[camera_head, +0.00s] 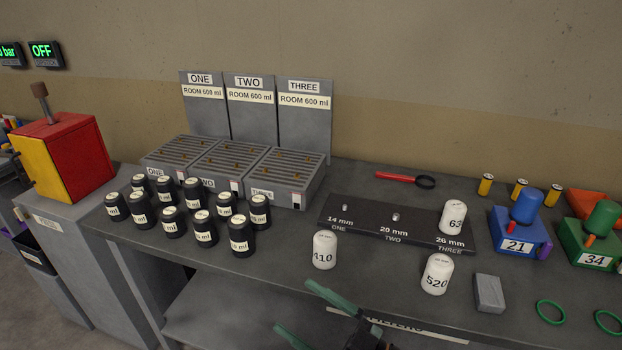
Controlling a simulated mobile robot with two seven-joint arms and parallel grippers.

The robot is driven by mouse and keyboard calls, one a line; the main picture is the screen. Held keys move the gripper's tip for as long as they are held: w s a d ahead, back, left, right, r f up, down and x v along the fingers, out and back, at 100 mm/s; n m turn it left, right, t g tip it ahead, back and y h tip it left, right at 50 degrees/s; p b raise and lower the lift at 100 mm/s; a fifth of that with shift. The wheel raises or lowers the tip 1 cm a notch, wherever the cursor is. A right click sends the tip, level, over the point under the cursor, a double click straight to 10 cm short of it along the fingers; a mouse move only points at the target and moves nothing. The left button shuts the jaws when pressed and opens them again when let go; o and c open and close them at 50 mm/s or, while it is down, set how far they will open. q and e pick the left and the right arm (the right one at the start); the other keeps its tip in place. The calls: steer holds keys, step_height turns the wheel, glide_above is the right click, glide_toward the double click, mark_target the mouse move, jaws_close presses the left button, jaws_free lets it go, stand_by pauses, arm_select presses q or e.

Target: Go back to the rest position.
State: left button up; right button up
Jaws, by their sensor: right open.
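My right gripper (294,306) shows at the bottom middle of the head view. Its two green fingers are spread apart with nothing between them. The gripper's body is cut off by the lower picture edge. My left gripper is out of view.
Several black canisters (203,229) stand on the bench at left, before three slatted grey trays (285,165). A dark strip (370,220) carries a white cylinder (453,217). Another white cylinder (437,274) and a grey block (489,293) stand near the front edge.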

steer(key=d+f+m+t+h, duration=0.5)
steer(key=d+f+m+h, duration=0.1)
steer(key=f+m+h, duration=0.15)
steer(key=s+d+f+m+g+h, duration=0.2)
steer(key=s+d+f, duration=0.4)
steer(key=f, duration=0.3)
steer(key=s+d+f+m+g+h, duration=0.2)
steer(key=s+d+f+g+h, duration=0.2)
steer(key=s+f, duration=0.4)
steer(key=shift+d+f+h, duration=0.85)
steer(key=shift+f+h, duration=0.05)
steer(key=shift+h, duration=0.35)
